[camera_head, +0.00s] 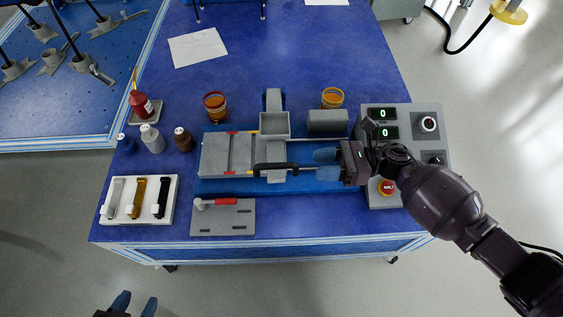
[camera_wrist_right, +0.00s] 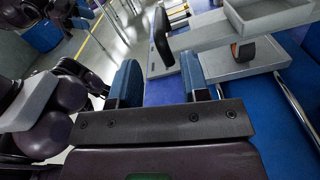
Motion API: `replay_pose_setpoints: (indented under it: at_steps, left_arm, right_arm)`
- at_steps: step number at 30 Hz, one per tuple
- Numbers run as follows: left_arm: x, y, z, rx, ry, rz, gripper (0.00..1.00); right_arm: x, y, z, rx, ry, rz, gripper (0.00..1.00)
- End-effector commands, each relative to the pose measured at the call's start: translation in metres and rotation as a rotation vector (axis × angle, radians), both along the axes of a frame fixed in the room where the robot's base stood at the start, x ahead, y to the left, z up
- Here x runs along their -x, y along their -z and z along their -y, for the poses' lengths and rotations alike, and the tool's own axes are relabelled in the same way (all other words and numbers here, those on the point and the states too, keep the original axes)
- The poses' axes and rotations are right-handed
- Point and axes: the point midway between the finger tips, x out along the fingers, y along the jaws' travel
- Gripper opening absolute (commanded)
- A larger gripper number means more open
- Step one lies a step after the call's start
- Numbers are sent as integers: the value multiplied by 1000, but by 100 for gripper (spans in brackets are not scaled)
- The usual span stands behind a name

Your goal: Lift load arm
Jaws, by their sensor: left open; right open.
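The grey test fixture (camera_head: 214,153) sits on a blue base on the table. A black handle (camera_head: 275,167), which looks like the load arm's grip, lies across its front; it also shows in the right wrist view (camera_wrist_right: 161,40), ahead of the fingers. My right gripper (camera_head: 326,164) is open with blue fingertips pointing left toward the handle, apart from it. In the right wrist view my right gripper (camera_wrist_right: 160,82) has nothing between its fingers. My left gripper (camera_head: 135,304) is open and empty, low in front of the table's front edge.
A control box (camera_head: 430,147) with two displays reading 0 and a red button stands right of the fixture, under my right arm. Bottles, two orange-filled jars, a white sample tray (camera_head: 168,211) and a grey plate with a red-handled tool (camera_head: 225,201) surround the fixture.

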Motion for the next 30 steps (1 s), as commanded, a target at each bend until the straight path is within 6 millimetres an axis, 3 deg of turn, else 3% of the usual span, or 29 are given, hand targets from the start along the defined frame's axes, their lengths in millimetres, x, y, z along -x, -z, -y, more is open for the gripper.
replay_pose_setpoints:
  at_steps: [15, 21, 30]
  left_arm:
    - [6, 6, -1, -5, 1, -19, 43]
    - [6, 6, -1, -6, 2, -19, 43]
    - [6, 5, 0, -5, 3, -15, 43]
  right_arm:
    - [1, -1, -82, -3, 2, -3, 42]
    - [1, -1, -94, -3, 3, -4, 42]
    - [1, -1, -96, -2, 4, -4, 42]
